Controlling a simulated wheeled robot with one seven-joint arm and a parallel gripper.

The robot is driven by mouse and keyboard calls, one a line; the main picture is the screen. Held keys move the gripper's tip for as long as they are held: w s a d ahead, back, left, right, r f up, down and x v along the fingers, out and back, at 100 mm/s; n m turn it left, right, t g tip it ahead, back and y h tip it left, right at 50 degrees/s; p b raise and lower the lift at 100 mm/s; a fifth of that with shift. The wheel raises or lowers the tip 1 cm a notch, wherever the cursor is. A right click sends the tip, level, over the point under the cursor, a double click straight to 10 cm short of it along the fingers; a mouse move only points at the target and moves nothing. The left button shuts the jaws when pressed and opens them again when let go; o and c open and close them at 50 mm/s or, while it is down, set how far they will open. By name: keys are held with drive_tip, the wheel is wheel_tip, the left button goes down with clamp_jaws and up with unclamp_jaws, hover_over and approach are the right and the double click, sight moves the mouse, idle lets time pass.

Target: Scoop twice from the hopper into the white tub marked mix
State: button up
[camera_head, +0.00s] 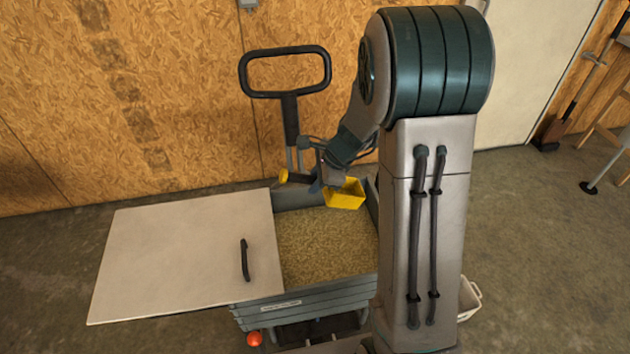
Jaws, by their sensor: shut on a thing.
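The hopper (325,296) is a grey bin with slatted sides, its open part filled with tan grain (322,246). A yellow scoop (345,194) is over the back of the hopper, above the grain. My gripper (318,181) is shut on the scoop; the far end of its handle sticks out to the left. I see no clear grain in the scoop, but its inside shows only in part. A white tub (470,298) stands on the floor at the right, mostly hidden behind my arm. No marking on it can be read.
A pale lid (185,255) with a dark handle covers the hopper's left side and juts out far left. A black push handle (286,72) rises behind the hopper. A red knob (254,339) sits low in front. A wooden wall closes the back; the right floor is mostly clear.

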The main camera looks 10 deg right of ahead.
wheel_tip(320, 180, down, 27)
drive_tip(key=b, duration=2.3)
drive_tip(key=shift+f+b, duration=0.3)
drive_tip(key=shift+b, duration=0.25)
idle(0.4)
drive_tip(key=shift+r, duration=0.15)
idle(1.1)
wheel_tip(320, 180, up, 25)
drive_tip(key=p, duration=2.2)
idle(0.5)
